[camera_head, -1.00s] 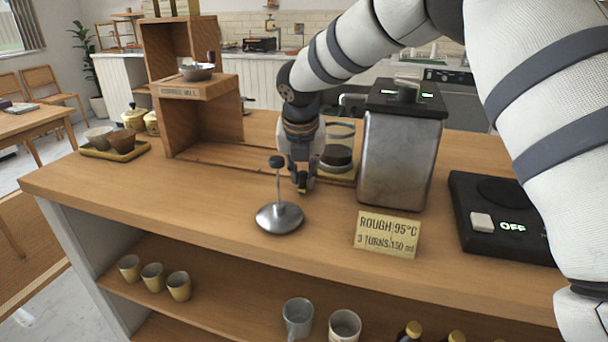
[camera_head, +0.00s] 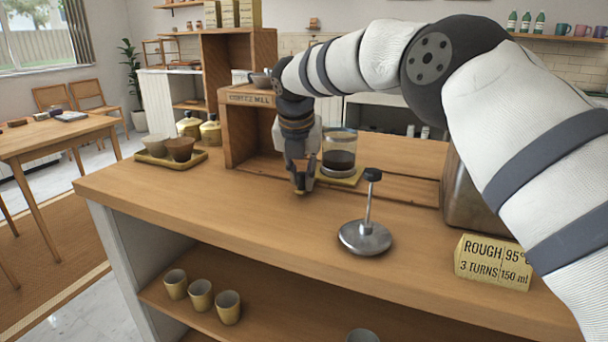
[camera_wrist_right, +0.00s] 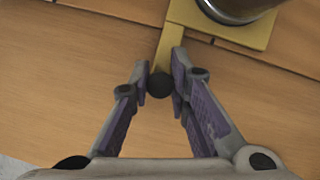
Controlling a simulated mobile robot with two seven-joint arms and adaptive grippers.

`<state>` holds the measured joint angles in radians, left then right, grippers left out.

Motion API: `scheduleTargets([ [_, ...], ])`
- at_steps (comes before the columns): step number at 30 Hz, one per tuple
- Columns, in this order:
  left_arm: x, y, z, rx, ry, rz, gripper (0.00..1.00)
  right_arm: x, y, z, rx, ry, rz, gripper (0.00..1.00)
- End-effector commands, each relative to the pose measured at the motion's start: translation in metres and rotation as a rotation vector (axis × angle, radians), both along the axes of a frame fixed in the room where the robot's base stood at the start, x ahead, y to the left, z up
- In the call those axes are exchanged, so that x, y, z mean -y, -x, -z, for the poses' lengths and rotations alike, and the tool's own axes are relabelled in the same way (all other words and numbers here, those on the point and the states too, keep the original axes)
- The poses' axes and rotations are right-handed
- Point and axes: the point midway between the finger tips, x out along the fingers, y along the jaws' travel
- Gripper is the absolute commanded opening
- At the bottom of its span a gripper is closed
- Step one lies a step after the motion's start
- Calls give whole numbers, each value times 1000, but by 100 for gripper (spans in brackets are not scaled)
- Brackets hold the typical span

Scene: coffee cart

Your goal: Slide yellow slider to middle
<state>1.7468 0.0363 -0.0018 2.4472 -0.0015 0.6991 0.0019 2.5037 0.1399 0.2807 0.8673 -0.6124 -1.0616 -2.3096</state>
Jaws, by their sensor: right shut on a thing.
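The yellow slider (camera_head: 350,180) is a flat square plate with a narrow handle and a dark round knob. It sits in the track along the counter, just right of the wooden coffee mill (camera_head: 250,99). A glass jar (camera_head: 339,145) with dark contents stands on it. My right gripper (camera_head: 301,190) is low over the counter, in front of the slider. In the right wrist view the gripper (camera_wrist_right: 160,74) is shut on the handle of the slider (camera_wrist_right: 262,32), by the knob. My left gripper is out of view.
A metal tamper-like tool (camera_head: 365,237) stands on the counter to the right. A tray (camera_head: 198,160) with cups is at the left. The track right of the slider looks clear.

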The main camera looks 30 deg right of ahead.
Motion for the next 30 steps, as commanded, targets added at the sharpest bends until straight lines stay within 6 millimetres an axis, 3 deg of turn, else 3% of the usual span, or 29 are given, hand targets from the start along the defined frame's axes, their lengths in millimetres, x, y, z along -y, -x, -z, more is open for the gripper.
scheduleTargets([
  [13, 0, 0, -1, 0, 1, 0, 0, 0, 1, 1, -3, -2, 2, 0],
  [14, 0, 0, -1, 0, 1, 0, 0, 0, 1, 1, -3, -2, 2, 22],
  [16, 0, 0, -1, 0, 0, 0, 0, 0, 1, 1, -3, -1, 1, 38],
  [26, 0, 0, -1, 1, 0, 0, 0, 0, 1, -3, -1, -1, 1, 38],
  [30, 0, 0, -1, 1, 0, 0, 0, -6, 9, -29, 4, 0, 0, 38],
])
